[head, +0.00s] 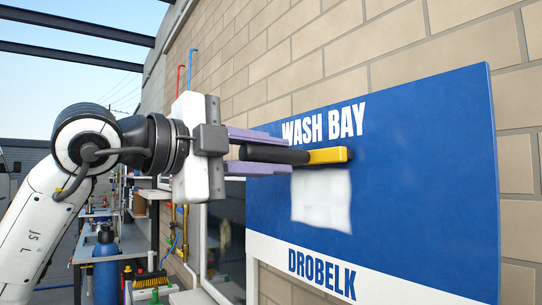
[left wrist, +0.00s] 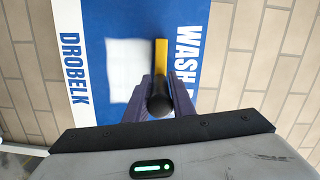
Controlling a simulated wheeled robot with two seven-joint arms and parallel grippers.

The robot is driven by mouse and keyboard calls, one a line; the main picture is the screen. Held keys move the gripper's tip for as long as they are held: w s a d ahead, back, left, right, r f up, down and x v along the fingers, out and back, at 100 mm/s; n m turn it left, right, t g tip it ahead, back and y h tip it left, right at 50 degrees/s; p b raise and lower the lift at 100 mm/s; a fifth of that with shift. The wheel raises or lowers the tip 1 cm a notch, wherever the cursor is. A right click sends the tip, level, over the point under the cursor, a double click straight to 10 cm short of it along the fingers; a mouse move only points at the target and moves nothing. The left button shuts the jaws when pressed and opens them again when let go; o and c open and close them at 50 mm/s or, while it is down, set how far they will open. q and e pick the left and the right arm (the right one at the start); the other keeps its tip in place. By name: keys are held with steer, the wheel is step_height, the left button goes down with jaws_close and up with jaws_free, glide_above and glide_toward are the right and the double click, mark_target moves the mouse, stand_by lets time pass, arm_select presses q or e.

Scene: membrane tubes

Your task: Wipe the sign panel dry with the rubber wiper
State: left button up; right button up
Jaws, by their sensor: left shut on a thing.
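The blue sign panel (head: 420,165) is mounted on the brick wall, with "WASH BAY" across it and "DROBELK" on a white band below. A whitish, soft-edged square patch (head: 321,201) lies on its blue face; it also shows in the left wrist view (left wrist: 126,70). My left gripper (head: 280,154) is shut on the black handle of the rubber wiper (head: 328,156). The wiper's yellow head is at the patch's upper edge, close to the panel; whether it touches is unclear. In the left wrist view, the yellow head (left wrist: 161,58) stands beside the patch. My right gripper is not in view.
The brick wall (head: 290,60) surrounds the panel. The space in front of the panel's right part is clear.

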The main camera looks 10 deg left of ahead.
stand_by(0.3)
